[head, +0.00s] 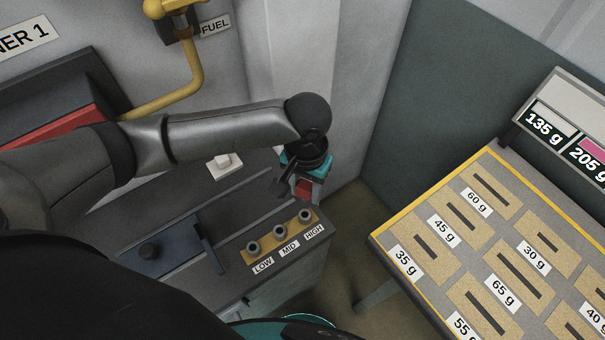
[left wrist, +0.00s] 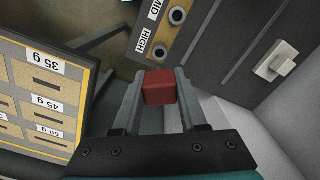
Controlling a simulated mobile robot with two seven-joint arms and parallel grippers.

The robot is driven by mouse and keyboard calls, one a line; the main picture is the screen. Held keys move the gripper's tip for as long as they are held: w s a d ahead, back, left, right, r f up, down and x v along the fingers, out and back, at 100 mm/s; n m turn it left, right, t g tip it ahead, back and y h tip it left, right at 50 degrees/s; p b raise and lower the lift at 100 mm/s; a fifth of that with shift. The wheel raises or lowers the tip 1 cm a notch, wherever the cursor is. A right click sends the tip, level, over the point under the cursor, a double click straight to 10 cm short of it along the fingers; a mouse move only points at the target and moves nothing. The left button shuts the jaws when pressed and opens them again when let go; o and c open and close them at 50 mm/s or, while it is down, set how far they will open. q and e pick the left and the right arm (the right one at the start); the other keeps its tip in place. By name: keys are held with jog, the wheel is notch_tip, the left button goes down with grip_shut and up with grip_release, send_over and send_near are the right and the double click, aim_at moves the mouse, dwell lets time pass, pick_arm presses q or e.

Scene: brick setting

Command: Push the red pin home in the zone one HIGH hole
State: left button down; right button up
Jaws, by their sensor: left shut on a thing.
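My left gripper (head: 301,190) is shut on the red pin (left wrist: 159,87), whose red block end shows between the two fingers in the left wrist view. In the head view the gripper hangs just behind the HIGH end of the yellow hole plate (head: 276,238). The HIGH hole (head: 304,216) is a grey ringed socket beside its label. It also shows in the left wrist view (left wrist: 159,52), just beyond the red pin, and looks empty. The pin appears apart from the hole; its lower end is hidden. My right gripper is not in view.
The LOW hole (head: 253,247) and MID hole (head: 279,230) are in the same plate. A blue slider (head: 155,252) with a dark knob lies left of it. A white switch (head: 224,165) is behind. A weight-slot table (head: 383,240) stands at right, across a floor gap.

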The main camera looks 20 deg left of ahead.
aim_at(305, 201)
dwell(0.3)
pick_arm(q)
jog(key=shift+f+b, duration=0.65)
jog(key=shift+f, duration=2.3)
jog(key=shift+r, duration=0.1)
jog(key=shift+p, duration=0.6)
jog(key=shift+p, duration=0.5)
jog(key=shift+f, duration=0.5)
